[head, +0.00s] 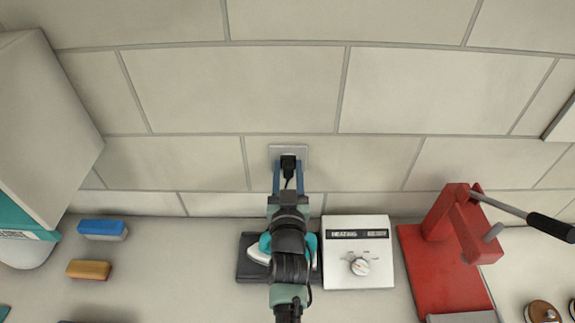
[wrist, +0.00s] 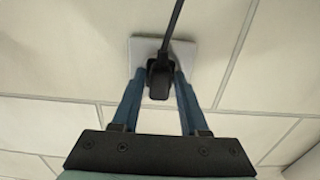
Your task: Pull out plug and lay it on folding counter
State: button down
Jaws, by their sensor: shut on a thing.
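The black plug (head: 288,163) is at the wall outlet (head: 302,154), against its pale square plate. In the wrist view the plug (wrist: 160,78) sits between the two blue fingers of my gripper (wrist: 160,80), in front of the outlet plate (wrist: 145,50). My gripper (head: 288,168) is shut on the plug. The black cord (wrist: 174,22) runs from the plug. I cannot tell how deep the plug sits in the socket. The grey counter (head: 190,270) lies below the wall; I cannot tell whether it is the folding counter.
A teal and white iron (head: 258,252) on a dark pad is partly hidden under my arm. A white control box (head: 345,275) stands beside it. A red press (head: 425,270) with a long handle is at right. Blue (head: 103,228) and yellow (head: 89,269) brushes lie left. Counter between is clear.

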aim_at(288, 174)
jog(key=shift+s, duration=0.15)
jog(key=shift+s, duration=2.85)
jog(key=s+f, duration=0.4)
jog(key=s, duration=0.3)
jog(key=s+f+b, duration=0.1)
jog(key=s+f, duration=0.3)
jog(key=s, duration=0.4)
jog(key=shift+s+f, duration=0.15)
jog(key=shift+s, duration=0.1)
